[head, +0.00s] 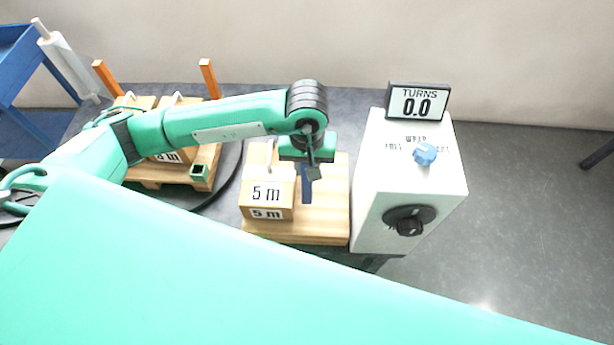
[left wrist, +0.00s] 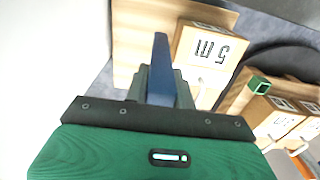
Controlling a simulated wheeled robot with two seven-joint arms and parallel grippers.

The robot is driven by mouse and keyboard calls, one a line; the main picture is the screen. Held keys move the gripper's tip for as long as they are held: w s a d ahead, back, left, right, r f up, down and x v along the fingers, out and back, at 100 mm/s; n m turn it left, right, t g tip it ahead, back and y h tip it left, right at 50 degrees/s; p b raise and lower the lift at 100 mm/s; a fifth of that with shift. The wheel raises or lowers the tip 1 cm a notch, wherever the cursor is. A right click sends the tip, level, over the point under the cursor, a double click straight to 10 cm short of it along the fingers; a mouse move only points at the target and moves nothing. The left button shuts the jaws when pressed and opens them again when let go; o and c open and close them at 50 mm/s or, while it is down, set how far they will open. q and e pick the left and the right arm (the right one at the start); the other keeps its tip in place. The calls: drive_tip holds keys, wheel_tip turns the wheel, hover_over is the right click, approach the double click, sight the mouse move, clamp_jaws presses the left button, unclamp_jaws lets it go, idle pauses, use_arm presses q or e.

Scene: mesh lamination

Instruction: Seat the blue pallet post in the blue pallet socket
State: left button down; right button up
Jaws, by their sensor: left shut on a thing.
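The blue post (head: 306,184) is dark blue and slim. My left gripper (head: 314,170) is shut on it above the wooden board, just right of the 5 m box. In the left wrist view the post (left wrist: 161,60) sticks out between the fingers of my left gripper (left wrist: 162,88). A wooden pallet (head: 150,174) stands to the left, with a green-rimmed square socket (head: 199,171) at its near right corner. This socket also shows in the left wrist view (left wrist: 260,85). I make out no blue socket. My right gripper is not in view.
The 5 m box (head: 266,193) sits on the wooden board (head: 290,229). A white machine (head: 383,190) with knobs and a TURNS 0.0 display (head: 417,101) stands right of it. Orange posts (head: 208,78) rise from the pallet's far side, where boxes stand.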

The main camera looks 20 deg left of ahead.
sight(306, 186)
use_arm(q)
drive_tip(key=shift+f, duration=2.75)
drive_tip(key=shift+f, duration=0.15)
drive_tip(key=c, duration=1.2)
unclamp_jaws()
drive_tip(key=shift+o, duration=0.2)
drive_tip(key=shift+r, duration=0.2)
